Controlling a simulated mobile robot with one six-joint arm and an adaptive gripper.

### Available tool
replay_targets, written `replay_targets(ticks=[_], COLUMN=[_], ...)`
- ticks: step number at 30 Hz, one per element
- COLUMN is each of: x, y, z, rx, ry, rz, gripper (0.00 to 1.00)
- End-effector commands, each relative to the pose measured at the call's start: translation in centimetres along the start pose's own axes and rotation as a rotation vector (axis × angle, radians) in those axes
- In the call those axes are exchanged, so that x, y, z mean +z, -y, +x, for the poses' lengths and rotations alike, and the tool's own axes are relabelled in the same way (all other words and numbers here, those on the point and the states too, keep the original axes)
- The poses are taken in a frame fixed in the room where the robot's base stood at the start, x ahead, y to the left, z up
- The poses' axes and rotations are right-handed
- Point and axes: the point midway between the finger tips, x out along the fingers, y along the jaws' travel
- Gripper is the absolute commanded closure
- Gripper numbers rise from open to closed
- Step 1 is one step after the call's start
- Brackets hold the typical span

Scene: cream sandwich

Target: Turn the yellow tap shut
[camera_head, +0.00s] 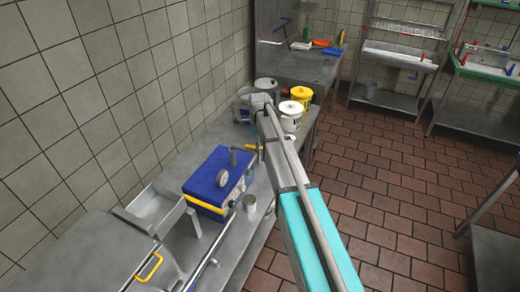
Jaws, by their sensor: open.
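I cannot make out a yellow tap for certain. A blue box with a yellow lower band (218,180) stands on the steel counter (222,256), with a round dial and a grey fitting on it. A small metal cup (250,203) stands at its right side. A yellow loop handle (150,266) shows on the steel unit at the lower left. My arm reaches from the bottom right to the counter's far part. My gripper (243,108) is at its far end, small and partly hidden, open, beyond the blue box and apart from it.
A white tub (290,117), a yellow tub (301,95) and a grey pot (265,86) stand near my arm's far end. The tiled wall bounds the left. Steel sinks (400,56) stand at the back. The red tiled floor on the right is largely clear.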

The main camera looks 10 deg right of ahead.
Motion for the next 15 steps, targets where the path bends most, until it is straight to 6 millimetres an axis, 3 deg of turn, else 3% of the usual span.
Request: replay_targets(ticks=[6, 15], x=[-0.01, -0.02], y=[0.01, 0.0], z=[1.3, 1.48], rx=[0.0, 0.0], ry=[0.0, 0.0], rz=[0.0, 0.0], gripper=[0.4, 0.4])
